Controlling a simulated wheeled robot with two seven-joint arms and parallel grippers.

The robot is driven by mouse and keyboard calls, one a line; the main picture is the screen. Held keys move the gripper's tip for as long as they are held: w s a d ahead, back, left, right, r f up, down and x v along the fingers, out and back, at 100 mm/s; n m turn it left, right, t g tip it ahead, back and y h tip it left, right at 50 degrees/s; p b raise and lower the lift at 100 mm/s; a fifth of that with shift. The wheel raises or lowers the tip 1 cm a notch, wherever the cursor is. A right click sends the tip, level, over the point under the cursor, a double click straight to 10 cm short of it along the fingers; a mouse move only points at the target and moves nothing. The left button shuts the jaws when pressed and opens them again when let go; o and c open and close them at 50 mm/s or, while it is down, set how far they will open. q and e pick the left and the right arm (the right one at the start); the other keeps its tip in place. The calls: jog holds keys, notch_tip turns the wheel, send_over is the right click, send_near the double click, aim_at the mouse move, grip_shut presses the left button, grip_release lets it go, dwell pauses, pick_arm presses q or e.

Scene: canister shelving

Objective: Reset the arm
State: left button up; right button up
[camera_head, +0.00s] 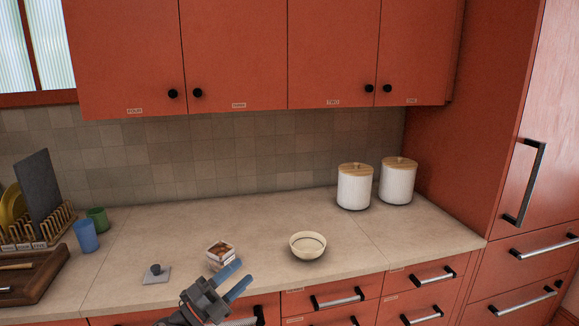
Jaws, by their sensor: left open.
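My left gripper (232,280) is in the lower middle of the head view, in front of the counter's front edge. Its two blue-grey fingers are apart and point up and to the right, with nothing between them. A small clear container with brown contents (221,254) stands on the counter just behind the fingers; whether they touch cannot be told. Two white canisters with wooden lids, one on the left (354,188) and one on the right (397,182), stand side by side at the back right of the counter. My right gripper is not in view.
A cream bowl (308,245) stands right of the gripper. A grey lid with a knob (156,274) lies to the left. Blue (86,236) and green (98,219) cups, a dish rack (40,236) and a wooden tray (40,278) fill the left end. Red cupboards (235,55) hang above.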

pick_arm(q)
jog(key=s+a+f+n+t+y, duration=0.1)
jog(key=s+a+f+n+y, duration=0.3)
jog(key=f+n+y, duration=0.6)
jog(key=s+a+f+n+y, duration=0.3)
jog(key=a+f+n+y, duration=0.4)
jog(key=n, duration=0.5)
jog(key=s+d+f+n+g, duration=0.1)
jog(key=s+f+g, duration=0.35)
jog(key=s, duration=0.35)
jog(key=s+f+n+g, duration=0.25)
jog(key=s+f, duration=0.25)
jog(key=s, duration=0.3)
jog(key=s+d+f+n+g, duration=0.1)
jog(key=s+f+g, duration=0.4)
jog(key=s, duration=0.3)
jog(key=s+d+f+g, duration=0.1)
jog(key=s+f, duration=0.2)
jog(key=f, duration=1.8)
jog(key=s+d+f+g, duration=0.1)
jog(key=s+f, duration=0.1)
jog(key=f, duration=1.9)
jog(key=shift+s+d, duration=0.4)
